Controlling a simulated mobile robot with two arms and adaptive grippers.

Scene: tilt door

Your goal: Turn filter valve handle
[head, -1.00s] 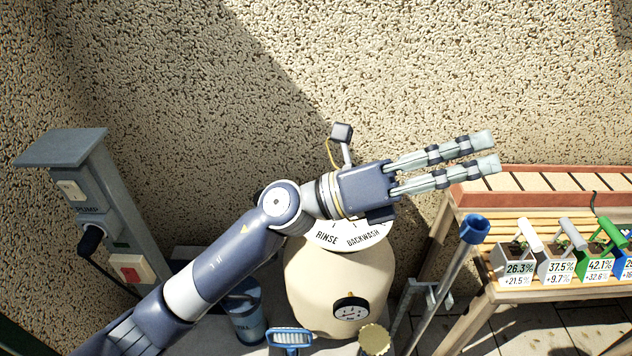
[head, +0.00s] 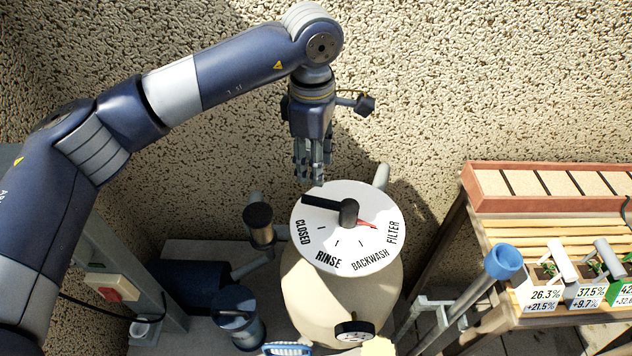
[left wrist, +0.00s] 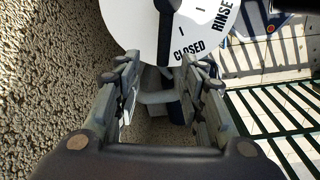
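The filter valve has a round white dial (head: 325,255) with CLOSED, RINSE, BACKWASH and FILTER labels, on top of a cream tank (head: 340,300). Its black handle (head: 325,204) lies across the dial, hub near the middle. The red pointer tip (head: 368,224) points right, toward the FILTER label. My left gripper (head: 312,178) points down just behind the handle's left end. In the left wrist view, the fingers (left wrist: 161,64) are apart, and the black handle (left wrist: 167,38) reaches toward the gap between their tips. Contact cannot be told. My right gripper is not in view.
A rough stucco wall (head: 440,80) stands close behind. A pressure gauge (head: 354,331) sits on the tank's front. A blue-capped pole (head: 502,262) and a wooden bench (head: 550,232) with small pots are at the right. A grey post with a red switch (head: 112,288) is at the left.

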